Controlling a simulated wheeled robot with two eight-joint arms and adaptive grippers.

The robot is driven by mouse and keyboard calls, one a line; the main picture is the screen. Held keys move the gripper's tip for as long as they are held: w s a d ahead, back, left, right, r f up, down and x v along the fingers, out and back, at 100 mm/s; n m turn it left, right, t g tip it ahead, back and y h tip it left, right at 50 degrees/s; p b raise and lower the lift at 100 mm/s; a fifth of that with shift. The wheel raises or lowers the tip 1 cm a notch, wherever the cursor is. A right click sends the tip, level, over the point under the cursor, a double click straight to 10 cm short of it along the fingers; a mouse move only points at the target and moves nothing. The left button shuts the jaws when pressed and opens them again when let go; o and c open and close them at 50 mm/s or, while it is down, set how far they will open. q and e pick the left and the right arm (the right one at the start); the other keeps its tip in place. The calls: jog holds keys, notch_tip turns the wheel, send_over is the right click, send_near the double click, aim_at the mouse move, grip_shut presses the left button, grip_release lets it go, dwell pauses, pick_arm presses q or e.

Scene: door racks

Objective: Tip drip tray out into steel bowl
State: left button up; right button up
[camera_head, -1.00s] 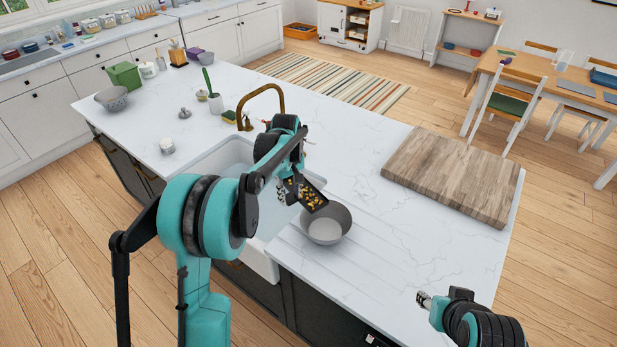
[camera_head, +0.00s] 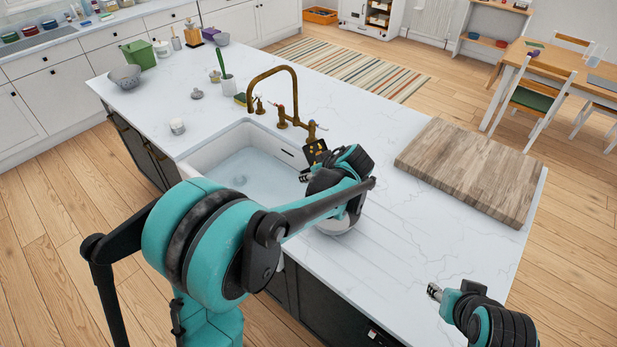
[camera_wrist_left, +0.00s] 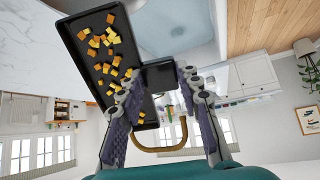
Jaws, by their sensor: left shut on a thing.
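My left gripper (camera_head: 307,177) is shut on the dark drip tray (camera_head: 316,150) and holds it raised over the counter, beside the sink. In the left wrist view the tray (camera_wrist_left: 124,36) appears at the upper left with several orange-yellow cubes on it. A dark square part joined to it shows between the fingers (camera_wrist_left: 160,88). The steel bowl (camera_head: 336,229) stands on the counter below my left arm, which hides most of it. I cannot see its contents. My right gripper (camera_head: 434,292) is above the near right counter, apart from both; its finger opening is unclear.
The white sink (camera_head: 250,165) and brass tap (camera_head: 272,78) are behind and left of the left gripper. A thick wooden board (camera_head: 470,172) lies on the right of the counter. The counter (camera_head: 420,245) between the bowl and the right gripper is clear.

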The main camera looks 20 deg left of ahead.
pick_arm(q)
jog(key=shift+s+d+f+t+y+b, duration=0.1)
jog(key=shift+s+d+t+y+b, duration=0.7)
jog(key=shift+b, duration=0.75)
jog(key=shift+s+d+f+t+y+b, duration=0.15)
jog(key=shift+d+t+y+b, duration=0.35)
jog(key=shift+y+b, duration=0.85)
jog(key=shift+s+d+t+y+b, duration=0.5)
jog(key=shift+t+y+b, duration=0.25)
jog(key=shift+b, duration=1.05)
